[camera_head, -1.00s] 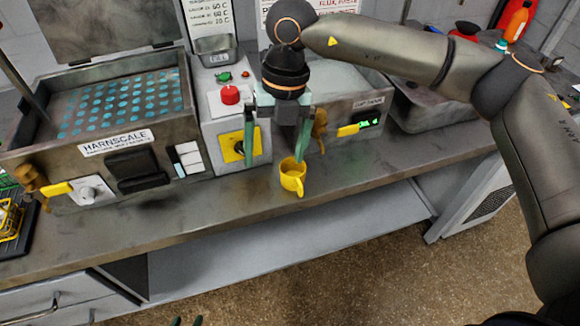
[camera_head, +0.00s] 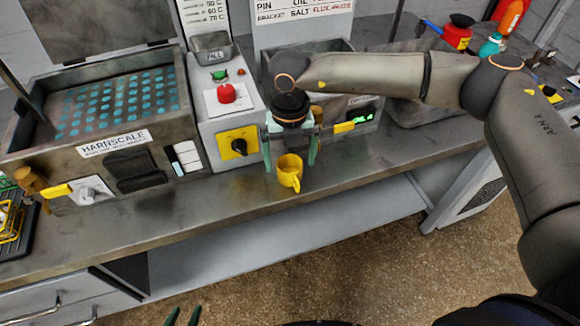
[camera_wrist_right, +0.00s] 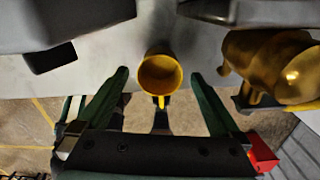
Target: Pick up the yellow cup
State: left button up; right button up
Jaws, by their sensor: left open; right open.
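The yellow cup (camera_head: 289,171) stands upright on the edge strip of the metal bench, its handle toward the front. My right gripper (camera_head: 291,166) is open just above and behind the cup, pointing down, with one green finger on each side of it. In the right wrist view the cup (camera_wrist_right: 160,76) shows from above, between and just beyond the two open green fingers (camera_wrist_right: 163,82), with a gap on both sides. The fingertips of my left gripper (camera_head: 183,317) show at the bottom edge of the head view, apart and empty.
The grey control box with a red button (camera_head: 226,93) and yellow switch plate (camera_head: 238,146) stands behind the cup to the left. The bench (camera_head: 200,200) is clear left of the cup.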

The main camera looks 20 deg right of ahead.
jog(key=shift+f, duration=0.9)
jog(key=shift+c, duration=0.2)
jog(key=c, duration=1.4)
